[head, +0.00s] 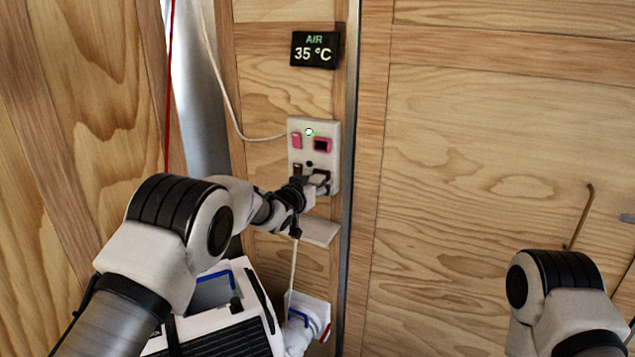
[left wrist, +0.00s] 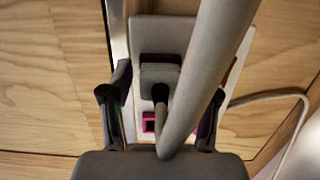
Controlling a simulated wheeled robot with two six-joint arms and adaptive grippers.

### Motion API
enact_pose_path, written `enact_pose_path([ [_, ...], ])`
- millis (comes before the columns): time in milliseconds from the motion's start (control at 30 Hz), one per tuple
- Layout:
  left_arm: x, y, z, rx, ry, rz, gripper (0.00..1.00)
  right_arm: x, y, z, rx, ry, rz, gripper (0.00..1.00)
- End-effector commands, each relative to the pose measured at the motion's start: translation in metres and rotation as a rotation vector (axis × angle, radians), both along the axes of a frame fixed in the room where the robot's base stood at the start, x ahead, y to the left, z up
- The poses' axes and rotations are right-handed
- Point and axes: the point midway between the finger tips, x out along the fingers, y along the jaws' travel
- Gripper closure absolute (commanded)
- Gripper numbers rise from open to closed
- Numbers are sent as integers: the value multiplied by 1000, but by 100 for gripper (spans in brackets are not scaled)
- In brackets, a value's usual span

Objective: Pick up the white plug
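The plug (left wrist: 160,76) looks grey-white in shade and sits at the wall panel (left wrist: 180,32). Its cord (left wrist: 212,65) loops close in front of the left wrist camera. In the head view the plug (head: 320,179) is at the panel's lower sockets, partly hidden by my gripper. My left gripper (head: 311,189) is right at the panel. In the left wrist view my left gripper (left wrist: 168,84) is open, with one finger on each side of the plug and gaps showing. My right gripper is out of view; only part of that arm shows.
The panel (head: 297,163) carries pink switches (head: 321,145) and a green light (head: 309,132). A temperature display (head: 315,49) is above it. A small white ledge (head: 320,231) is below. A white unit (head: 240,305) stands lower left.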

Motion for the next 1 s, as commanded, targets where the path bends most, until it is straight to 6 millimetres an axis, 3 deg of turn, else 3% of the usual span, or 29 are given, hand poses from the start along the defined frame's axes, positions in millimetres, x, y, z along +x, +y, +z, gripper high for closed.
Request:
enact_pose_path([
  [33, 0, 0, 0, 0, 0, 0, 65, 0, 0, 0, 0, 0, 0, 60],
  [133, 0, 0, 0, 0, 0, 0, 100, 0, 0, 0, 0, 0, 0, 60],
  [467, -1, 0, 1, 0, 0, 0, 100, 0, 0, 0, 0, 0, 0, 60],
  [667, -11, 4, 13, -1, -2, 0, 100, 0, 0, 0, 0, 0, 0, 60],
  [833, -38, 14, 31, -1, -3, 0, 100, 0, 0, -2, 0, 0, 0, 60],
  [1000, -86, 32, 56, -1, -2, 1, 100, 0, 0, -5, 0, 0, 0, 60],
])
